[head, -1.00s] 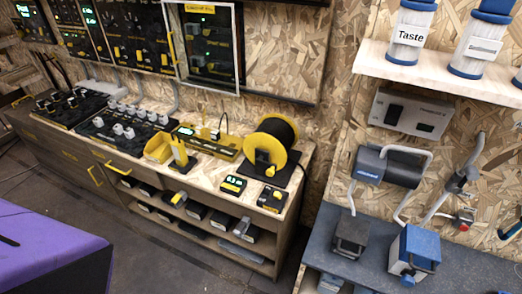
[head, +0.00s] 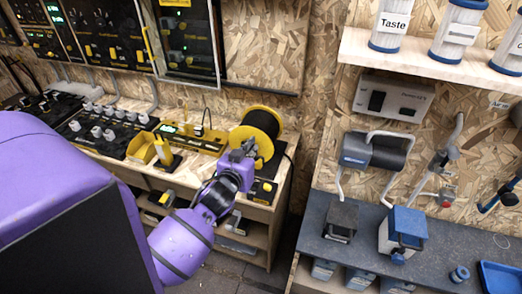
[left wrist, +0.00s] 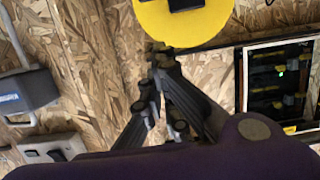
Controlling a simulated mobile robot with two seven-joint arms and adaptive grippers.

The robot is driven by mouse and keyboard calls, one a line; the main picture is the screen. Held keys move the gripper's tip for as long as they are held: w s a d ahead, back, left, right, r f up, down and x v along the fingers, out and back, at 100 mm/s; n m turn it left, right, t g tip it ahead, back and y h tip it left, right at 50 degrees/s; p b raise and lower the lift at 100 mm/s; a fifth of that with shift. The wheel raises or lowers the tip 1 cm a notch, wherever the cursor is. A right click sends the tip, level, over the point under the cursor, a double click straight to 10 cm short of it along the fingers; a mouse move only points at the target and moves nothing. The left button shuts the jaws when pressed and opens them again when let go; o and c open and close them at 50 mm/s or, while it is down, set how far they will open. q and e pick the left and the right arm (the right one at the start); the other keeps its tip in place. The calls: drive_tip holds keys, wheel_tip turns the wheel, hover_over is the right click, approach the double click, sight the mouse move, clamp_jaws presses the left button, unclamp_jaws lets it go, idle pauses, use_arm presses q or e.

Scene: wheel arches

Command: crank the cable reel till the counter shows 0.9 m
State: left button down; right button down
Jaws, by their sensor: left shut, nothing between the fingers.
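The cable reel (head: 265,145) has yellow flanges and black cable and stands at the right end of the wooden bench. Its yellow disc also shows at the top of the left wrist view (left wrist: 180,22), with a dark part at its centre. My left gripper (head: 247,147) is shut and empty, in front of the reel's near face. In the left wrist view its fingertips (left wrist: 160,52) are together just below the disc's edge; I cannot tell if they touch it. The crank handle is mostly hidden by my gripper. The counter is hidden behind my left arm. My right gripper is out of view.
A small dark box with a yellow knob (head: 263,190) sits at the bench's front right. A yellow holder (head: 143,148) and a yellow panel (head: 195,140) lie left of the reel. A grey shelf with blue-lidded boxes (head: 403,232) is to the right.

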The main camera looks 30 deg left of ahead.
use_arm(q)
hover_over(259, 160)
drive_tip(key=shift+s+f, duration=0.35)
drive_tip(key=shift+f, duration=0.3)
drive_tip(key=f, duration=0.3)
drive_tip(key=shift+w+f, duration=0.2)
drive_tip(key=shift+f, duration=0.4)
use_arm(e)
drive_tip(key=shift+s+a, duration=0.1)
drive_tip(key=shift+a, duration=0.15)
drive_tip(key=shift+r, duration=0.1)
use_arm(q)
drive_tip(key=shift+w+d+f, duration=0.1)
drive_tip(key=shift+f, duration=0.05)
